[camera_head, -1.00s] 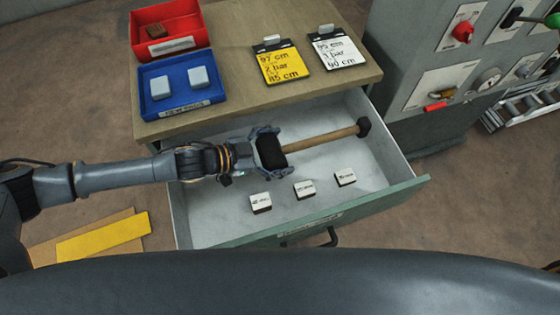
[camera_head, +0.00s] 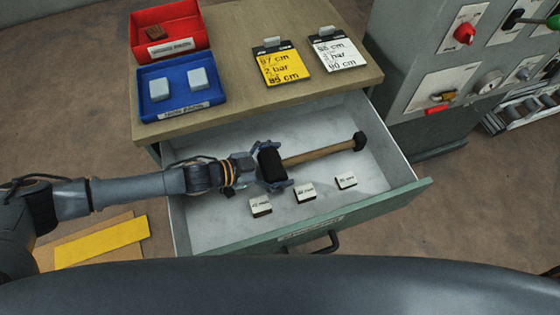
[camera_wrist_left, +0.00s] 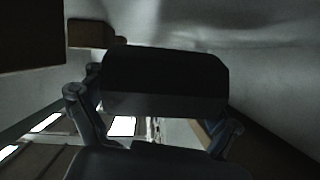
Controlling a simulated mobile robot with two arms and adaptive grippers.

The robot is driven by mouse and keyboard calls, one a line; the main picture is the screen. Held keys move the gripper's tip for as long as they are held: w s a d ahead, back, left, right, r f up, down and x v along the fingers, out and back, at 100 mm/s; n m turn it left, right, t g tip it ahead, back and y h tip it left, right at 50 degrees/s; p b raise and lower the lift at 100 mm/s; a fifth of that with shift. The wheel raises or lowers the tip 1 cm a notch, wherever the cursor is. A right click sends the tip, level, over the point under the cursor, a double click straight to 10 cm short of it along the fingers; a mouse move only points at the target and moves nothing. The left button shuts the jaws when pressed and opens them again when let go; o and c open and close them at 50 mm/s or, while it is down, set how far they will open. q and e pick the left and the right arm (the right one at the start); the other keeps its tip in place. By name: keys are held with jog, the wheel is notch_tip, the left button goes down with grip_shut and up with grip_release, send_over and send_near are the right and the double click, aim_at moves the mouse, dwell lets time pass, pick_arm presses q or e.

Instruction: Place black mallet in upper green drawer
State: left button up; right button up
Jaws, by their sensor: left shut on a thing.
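The black mallet (camera_head: 320,152) has a black head, a wooden handle and a dark end cap. My left gripper (camera_head: 272,166) is shut on its head, and the handle points right. The mallet is over the inside of the open upper green drawer (camera_head: 390,203); I cannot tell whether it touches the drawer floor. In the left wrist view the black head (camera_wrist_left: 165,80) fills the middle between the fingers, with part of the handle (camera_wrist_left: 90,34) behind it. My right gripper is not in view.
Several small white labelled blocks (camera_head: 304,192) sit in the drawer near its front. On the cabinet top (camera_head: 235,30) are a red tray (camera_head: 168,50), a blue tray (camera_head: 180,108) and two clipboards (camera_head: 282,66). A grey control panel (camera_head: 420,60) stands to the right.

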pick_arm(q)
jog(key=shift+f, duration=0.1)
jog(key=o, duration=1.3)
jog(key=r+v, duration=0.1)
jog(key=v, duration=1.1)
jog(key=shift+p, duration=0.45)
